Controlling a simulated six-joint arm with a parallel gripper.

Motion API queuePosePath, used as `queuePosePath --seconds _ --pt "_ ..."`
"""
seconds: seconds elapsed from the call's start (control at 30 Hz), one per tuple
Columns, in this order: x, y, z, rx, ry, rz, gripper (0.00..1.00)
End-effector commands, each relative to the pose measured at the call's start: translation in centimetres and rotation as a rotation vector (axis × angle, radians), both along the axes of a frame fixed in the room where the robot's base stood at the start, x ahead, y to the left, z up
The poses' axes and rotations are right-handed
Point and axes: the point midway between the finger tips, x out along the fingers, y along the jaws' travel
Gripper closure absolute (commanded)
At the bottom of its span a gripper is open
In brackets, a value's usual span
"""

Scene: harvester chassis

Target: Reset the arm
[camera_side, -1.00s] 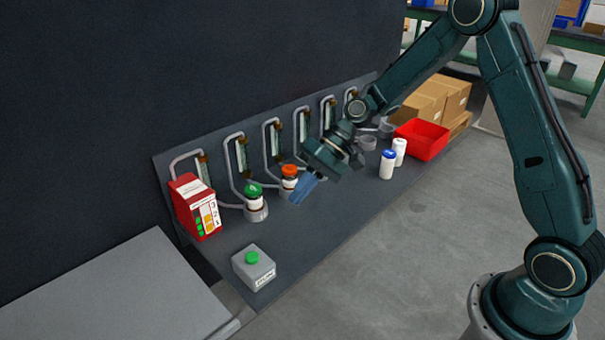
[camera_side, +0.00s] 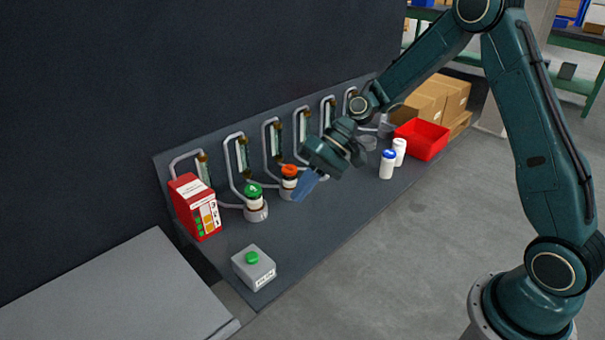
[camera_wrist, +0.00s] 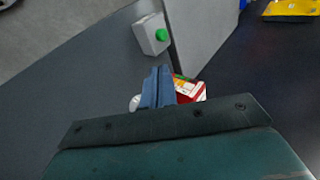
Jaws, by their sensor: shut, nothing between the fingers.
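My gripper (camera_side: 306,186) hangs above the dark bench, in front of the row of holders, with its blue fingers pointing down and left. In the wrist view, the blue fingers (camera_wrist: 158,88) are pressed together with nothing between them. In the side view, the fingertips are just right of the orange-capped bottle (camera_side: 289,176). The green-capped bottle (camera_side: 253,196) stands in a holder to its left. Part of a white round object shows behind the fingers in the wrist view.
A grey box with a green button (camera_side: 253,267) and a red panel box (camera_side: 195,208) stand at the left. Two white bottles, one blue-capped (camera_side: 387,165), stand at the right near a red bin (camera_side: 421,139). Cardboard boxes (camera_side: 437,98) sit behind. The bench's front middle is clear.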

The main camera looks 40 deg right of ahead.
Motion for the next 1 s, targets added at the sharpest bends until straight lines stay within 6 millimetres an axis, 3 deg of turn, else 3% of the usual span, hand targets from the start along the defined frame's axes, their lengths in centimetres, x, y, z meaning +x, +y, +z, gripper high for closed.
queuePosePath --seconds 0.47,1.0 --pt "-3.5 -0.7 5.7 -0.212 -0.108 0.047 1.00" --pt "-10.9 -2.8 12.2 -0.488 -0.235 0.060 1.00"
